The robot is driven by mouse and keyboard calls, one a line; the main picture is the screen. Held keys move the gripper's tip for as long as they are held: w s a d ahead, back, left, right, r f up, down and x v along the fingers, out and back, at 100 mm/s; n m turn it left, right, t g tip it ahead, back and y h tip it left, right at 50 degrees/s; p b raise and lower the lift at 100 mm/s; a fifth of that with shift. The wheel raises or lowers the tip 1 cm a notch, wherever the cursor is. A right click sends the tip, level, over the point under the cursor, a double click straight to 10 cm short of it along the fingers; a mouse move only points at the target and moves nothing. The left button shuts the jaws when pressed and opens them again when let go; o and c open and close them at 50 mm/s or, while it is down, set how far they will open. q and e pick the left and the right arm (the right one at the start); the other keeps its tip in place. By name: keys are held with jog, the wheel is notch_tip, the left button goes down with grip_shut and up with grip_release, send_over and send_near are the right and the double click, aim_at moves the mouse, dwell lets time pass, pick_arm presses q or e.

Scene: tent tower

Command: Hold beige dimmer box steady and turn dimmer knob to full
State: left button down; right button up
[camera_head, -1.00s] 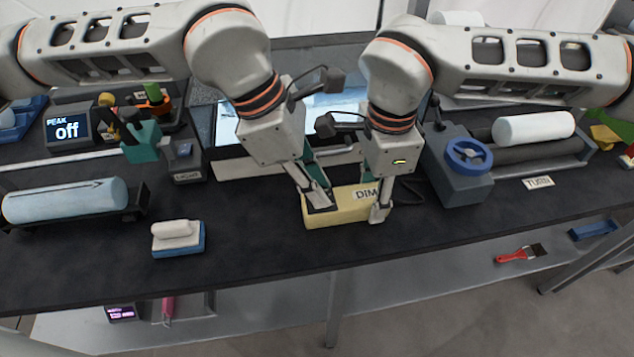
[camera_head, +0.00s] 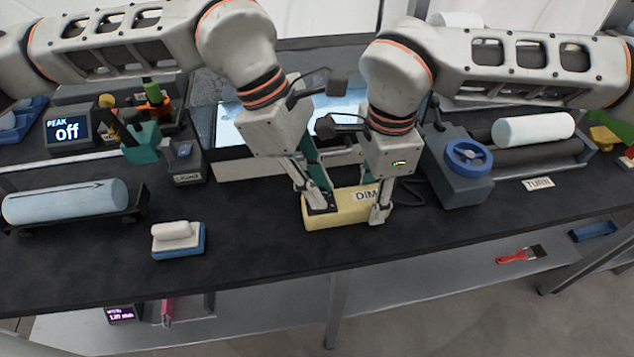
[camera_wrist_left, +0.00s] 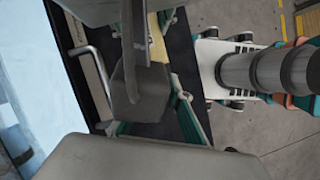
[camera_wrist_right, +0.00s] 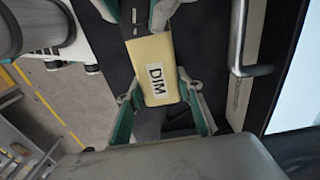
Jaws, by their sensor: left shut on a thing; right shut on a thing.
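The beige dimmer box (camera_head: 345,213), labelled DIM, lies near the middle of the dark bench. It also shows in the right wrist view (camera_wrist_right: 150,60). My right gripper (camera_head: 380,210) is shut on its right end, with a finger on each side in the right wrist view. My left gripper (camera_head: 320,205) is down at the left part of the box top, shut on the dimmer knob. The knob itself is hidden by the fingers. In the left wrist view, only a strip of the box (camera_wrist_left: 157,40) shows behind my gripper.
A grey unit with a blue handwheel (camera_head: 468,158) stands right of the box. A white-and-blue block (camera_head: 178,240) and a pale blue cylinder (camera_head: 65,203) are to the left. A display reading "PEAK off" (camera_head: 68,130) stands at back left.

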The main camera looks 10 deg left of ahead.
pick_arm(q)
jog(key=c, duration=1.9)
grip_release()
jog(key=v, duration=1.2)
jog(key=shift+r, duration=0.1)
pick_arm(e)
jog(key=o, duration=1.3)
jog(key=shift+c, duration=0.2)
